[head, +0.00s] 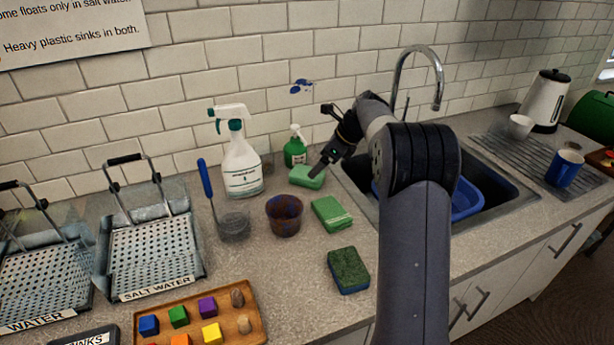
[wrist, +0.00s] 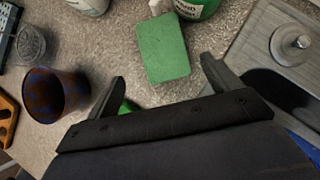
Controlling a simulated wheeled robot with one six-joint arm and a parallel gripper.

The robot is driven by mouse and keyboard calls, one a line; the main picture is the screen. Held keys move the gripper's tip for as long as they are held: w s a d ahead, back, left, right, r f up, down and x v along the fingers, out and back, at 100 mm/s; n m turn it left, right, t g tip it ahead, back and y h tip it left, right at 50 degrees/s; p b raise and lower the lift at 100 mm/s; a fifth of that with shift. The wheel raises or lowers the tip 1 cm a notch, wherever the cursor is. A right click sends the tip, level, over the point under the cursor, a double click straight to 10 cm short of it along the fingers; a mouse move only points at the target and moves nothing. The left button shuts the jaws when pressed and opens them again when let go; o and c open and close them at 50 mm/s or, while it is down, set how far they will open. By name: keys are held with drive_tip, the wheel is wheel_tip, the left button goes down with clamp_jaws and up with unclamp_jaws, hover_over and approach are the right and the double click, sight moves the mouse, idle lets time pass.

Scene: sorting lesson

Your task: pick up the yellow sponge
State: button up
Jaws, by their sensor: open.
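I see no yellow sponge in either view; the sponges in sight are green. A plain green sponge (head: 304,179) lies on the counter by the green soap bottle, and it also shows in the wrist view (wrist: 163,47). My gripper (head: 321,166) is open and empty at this sponge in the head view. A dark green sponge with a blue side (head: 348,270) lies closer still.
A white spray bottle (head: 242,165), the green soap bottle (head: 295,150) and a brown-blue cup (head: 284,216) stand left of my gripper. The sink (head: 500,210) with a blue basin (head: 467,200) is on the right. A wooden tray (head: 190,298) of coloured blocks is front left.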

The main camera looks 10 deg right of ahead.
drive_tip(key=shift+w+p+x, duration=0.15)
drive_tip(key=shift+p+x, duration=0.05)
drive_tip(key=shift+x, duration=1.5)
drive_tip(key=shift+w+p+x, duration=0.15)
drive_tip(key=shift+w+x, duration=0.05)
drive_tip(key=shift+x, duration=1.5)
drive_tip(key=shift+r, duration=0.1)
drive_tip(key=c, duration=1.1)
drive_tip(key=shift+s+r, duration=0.1)
drive_tip(key=shift+c, duration=0.2)
drive_tip(key=r, duration=0.4)
drive_tip(key=s+r, duration=0.1)
drive_tip(key=r, duration=0.2)
drive_tip(key=shift+d+b, duration=0.15)
drive_tip(key=shift+b, duration=0.2)
drive_tip(key=s+d+b, duration=0.1)
drive_tip(key=s, duration=0.5)
drive_tip(key=s+d+b, duration=0.1)
drive_tip(key=s, duration=0.5)
drive_tip(key=s+d+b, duration=0.1)
drive_tip(key=s, duration=0.5)
drive_tip(key=shift+s+d+f, duration=0.1)
drive_tip(key=shift+s+d, duration=0.15)
drive_tip(key=shift+d, duration=0.05)
drive_tip(key=o, duration=0.5)
drive_tip(key=c, duration=0.4)
